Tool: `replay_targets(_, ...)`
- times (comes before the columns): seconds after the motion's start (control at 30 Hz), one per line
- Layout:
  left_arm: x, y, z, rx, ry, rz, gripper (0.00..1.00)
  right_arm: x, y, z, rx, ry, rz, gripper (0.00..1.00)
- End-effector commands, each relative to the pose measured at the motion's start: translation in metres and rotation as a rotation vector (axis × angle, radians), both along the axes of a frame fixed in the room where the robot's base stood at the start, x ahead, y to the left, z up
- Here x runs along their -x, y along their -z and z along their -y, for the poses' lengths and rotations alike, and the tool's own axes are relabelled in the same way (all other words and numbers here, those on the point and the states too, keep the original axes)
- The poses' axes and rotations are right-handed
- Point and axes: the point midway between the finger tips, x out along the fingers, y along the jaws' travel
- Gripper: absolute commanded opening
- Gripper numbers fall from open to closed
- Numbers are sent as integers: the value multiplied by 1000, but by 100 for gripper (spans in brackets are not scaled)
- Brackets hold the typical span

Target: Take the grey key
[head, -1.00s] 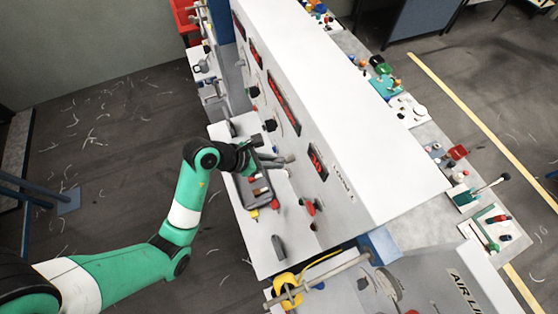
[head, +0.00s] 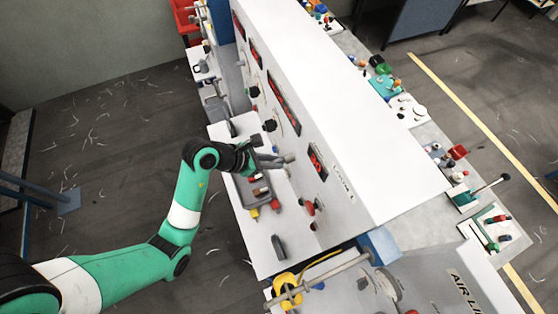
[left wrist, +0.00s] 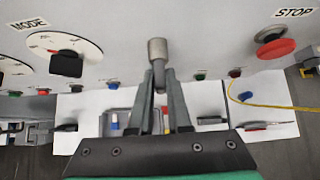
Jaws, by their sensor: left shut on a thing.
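The grey key (left wrist: 158,50) is a short metallic cylinder with a thin stem, seen end-on near the middle of the left wrist view, in front of the loom's white panel. My left gripper (left wrist: 161,82) has its two grey fingers closed on the stem below the cylinder. In the head view my left gripper (head: 288,159) reaches from the left to the panel face, above the shelf. The key is too small to make out clearly there. Whether its far end sits in the panel cannot be told. My right gripper is not in view.
The panel carries a black MODE knob (left wrist: 66,62) and a red STOP button (left wrist: 275,48). Below is a white shelf (head: 262,243) with a grey tray (head: 241,190) of small coloured items. A yellow part (head: 287,284) stands near the front. Open floor lies left.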

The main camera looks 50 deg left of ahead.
Motion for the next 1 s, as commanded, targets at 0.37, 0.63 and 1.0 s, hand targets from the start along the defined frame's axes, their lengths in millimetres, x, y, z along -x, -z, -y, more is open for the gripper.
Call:
replay_targets(0.37, 10, 1, -3, 0, -1, -1, 0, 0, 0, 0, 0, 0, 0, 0)
replay_targets(0.63, 27, 0, -10, 0, -4, -2, 0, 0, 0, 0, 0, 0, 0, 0)
replay_targets(1.0, 48, -2, -17, 0, 0, -1, 0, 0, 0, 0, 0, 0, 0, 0)
